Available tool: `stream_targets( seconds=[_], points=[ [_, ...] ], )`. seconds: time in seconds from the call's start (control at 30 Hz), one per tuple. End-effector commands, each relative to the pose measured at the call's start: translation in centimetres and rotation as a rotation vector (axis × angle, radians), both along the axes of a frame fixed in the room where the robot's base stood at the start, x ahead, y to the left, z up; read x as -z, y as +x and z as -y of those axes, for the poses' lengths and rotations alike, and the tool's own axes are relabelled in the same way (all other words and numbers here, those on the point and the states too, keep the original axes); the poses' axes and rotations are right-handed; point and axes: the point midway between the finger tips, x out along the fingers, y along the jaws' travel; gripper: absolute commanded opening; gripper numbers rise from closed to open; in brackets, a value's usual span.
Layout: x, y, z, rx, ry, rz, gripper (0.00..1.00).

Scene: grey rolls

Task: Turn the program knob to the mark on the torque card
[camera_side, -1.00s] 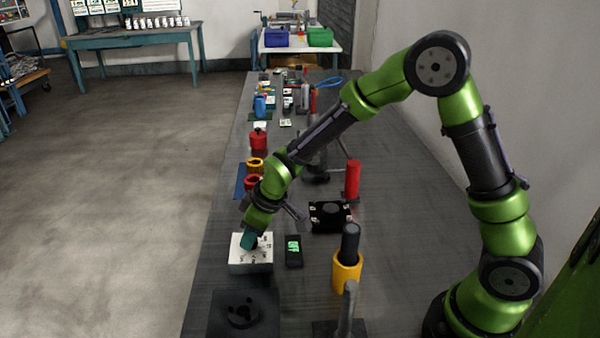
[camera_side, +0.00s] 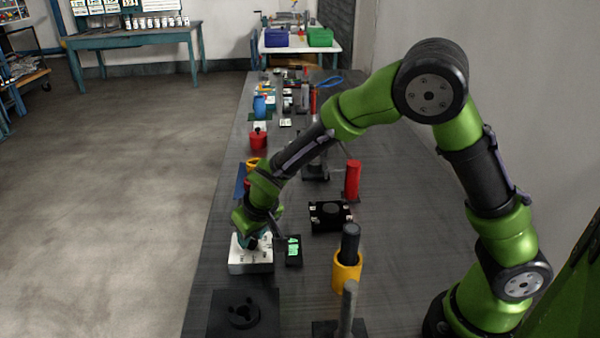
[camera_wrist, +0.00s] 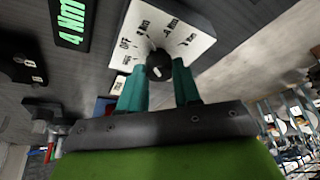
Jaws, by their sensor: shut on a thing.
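A white box (camera_side: 250,267) with printed marks around a dark program knob stands on the bench in the side view. The wrist view shows the box (camera_wrist: 195,15) with "OFF" and several Nm labels, and the dark round knob (camera_wrist: 158,60) with a white pointer mark. My gripper (camera_side: 252,243) is over the box, its teal fingers on either side of the knob, shut on it; it also shows in the wrist view (camera_wrist: 158,70). A black display (camera_side: 293,251) beside the box reads "4 Nm" in green in the wrist view (camera_wrist: 72,20).
A yellow holder (camera_side: 346,272) with a dark cylinder stands right of the display. A black fixture (camera_side: 330,215) and a red cylinder (camera_side: 352,180) are behind it. A dark plate (camera_side: 243,315) lies in front of the box. More items line the bench's far end.

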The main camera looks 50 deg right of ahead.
Motion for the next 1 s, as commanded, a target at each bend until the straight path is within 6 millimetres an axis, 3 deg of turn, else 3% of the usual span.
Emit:
stream_targets(
  seconds=[0.33,0.37,0.53,0.83,1.0],
  points=[
    [0.0,-0.1,0.0,0.005,0.001,-0.004,0.02],
    [0.0,-0.1,0.0,0.005,0.001,-0.004,0.34],
    [0.0,-0.1,0.0,0.004,0.001,-0.003,0.58],
    [-0.2,-0.1,0.0,0.003,0.001,-0.001,0.58],
    [-1.9,-0.7,-0.2,0.000,0.002,0.002,0.58]
  ],
)
